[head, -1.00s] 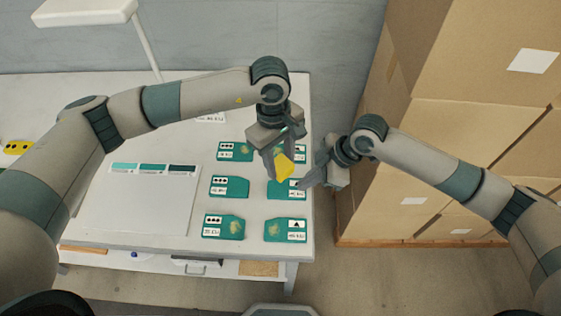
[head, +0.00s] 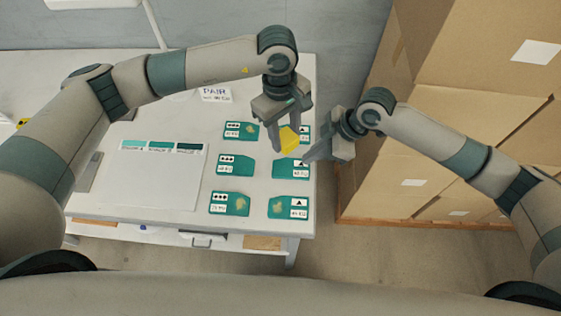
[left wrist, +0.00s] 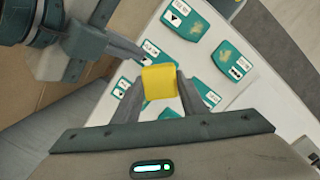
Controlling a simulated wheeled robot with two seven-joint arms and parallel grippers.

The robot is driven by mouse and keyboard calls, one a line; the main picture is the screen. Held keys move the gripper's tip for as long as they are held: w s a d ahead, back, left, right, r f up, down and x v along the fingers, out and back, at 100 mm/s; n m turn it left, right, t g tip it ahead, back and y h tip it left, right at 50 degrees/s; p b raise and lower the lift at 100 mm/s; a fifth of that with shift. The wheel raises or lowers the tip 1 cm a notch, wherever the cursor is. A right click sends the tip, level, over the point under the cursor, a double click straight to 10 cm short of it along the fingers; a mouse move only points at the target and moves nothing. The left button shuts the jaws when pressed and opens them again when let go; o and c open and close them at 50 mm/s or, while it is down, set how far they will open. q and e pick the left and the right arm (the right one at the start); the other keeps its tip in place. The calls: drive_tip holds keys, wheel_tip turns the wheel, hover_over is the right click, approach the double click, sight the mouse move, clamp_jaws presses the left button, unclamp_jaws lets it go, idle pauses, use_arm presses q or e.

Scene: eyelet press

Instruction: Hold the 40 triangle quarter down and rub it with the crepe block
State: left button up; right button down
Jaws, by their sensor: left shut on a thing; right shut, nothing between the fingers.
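Teal quarters with white labels lie in two columns on the white table. The middle-right quarter (head: 290,170) has a triangle on its label; its number looks like 40 but is small. My left gripper (head: 282,141) is shut on the yellow crepe block (head: 290,138), just behind that quarter; the block also shows in the left wrist view (left wrist: 160,82). My right gripper (head: 307,157) is shut and empty, its tips at the quarter's back right edge; I cannot tell whether they touch. The block and fingers partly hide the back-right quarter (head: 304,131).
Other quarters lie close by: back left (head: 240,131), middle left (head: 235,166), front left (head: 230,204) and front right (head: 288,207). A pale sheet with teal swatches (head: 160,180) lies to the left. Stacked cardboard boxes (head: 440,135) stand right of the table.

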use_arm(q)
drive_tip(key=shift+r+p, duration=0.3)
drive_tip(key=shift+r, duration=0.2)
use_arm(e)
drive_tip(key=shift+r, duration=0.55)
use_arm(q)
drive_tip(key=shift+f, duration=0.1)
